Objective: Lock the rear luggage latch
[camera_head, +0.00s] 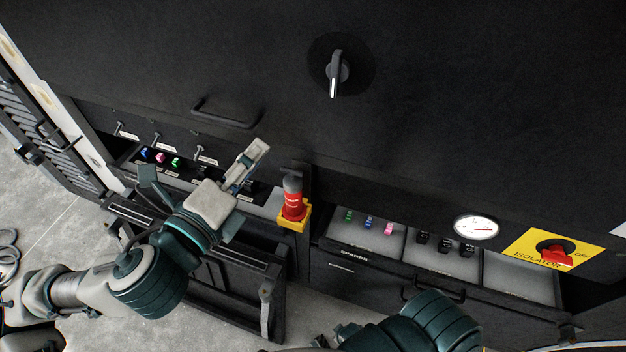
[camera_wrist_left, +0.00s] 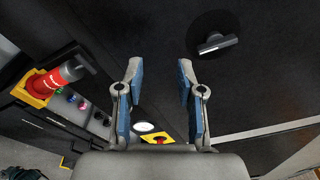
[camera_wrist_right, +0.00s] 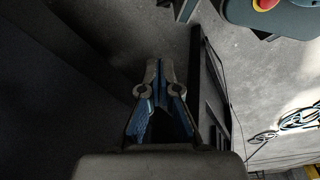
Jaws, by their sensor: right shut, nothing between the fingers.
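A grey turn handle (camera_head: 336,75) on a round dark plate sits on the large black panel; it looks like the luggage latch, but I see no label on it. In the head view the handle stands roughly vertical. It also shows in the left wrist view (camera_wrist_left: 217,44), at upper right beyond the fingers. My left gripper (camera_head: 252,186) is open and empty, below and left of the handle, apart from it. Its spread fingers show in the left wrist view (camera_wrist_left: 158,82). My right gripper (camera_wrist_right: 159,68) is shut and empty, low beside the dark panel.
A bar handle (camera_head: 226,113) juts from the panel. Trays of small coloured parts (camera_head: 362,222), a gauge (camera_head: 476,227) and a red isolator switch (camera_head: 556,252) line the lower edge.

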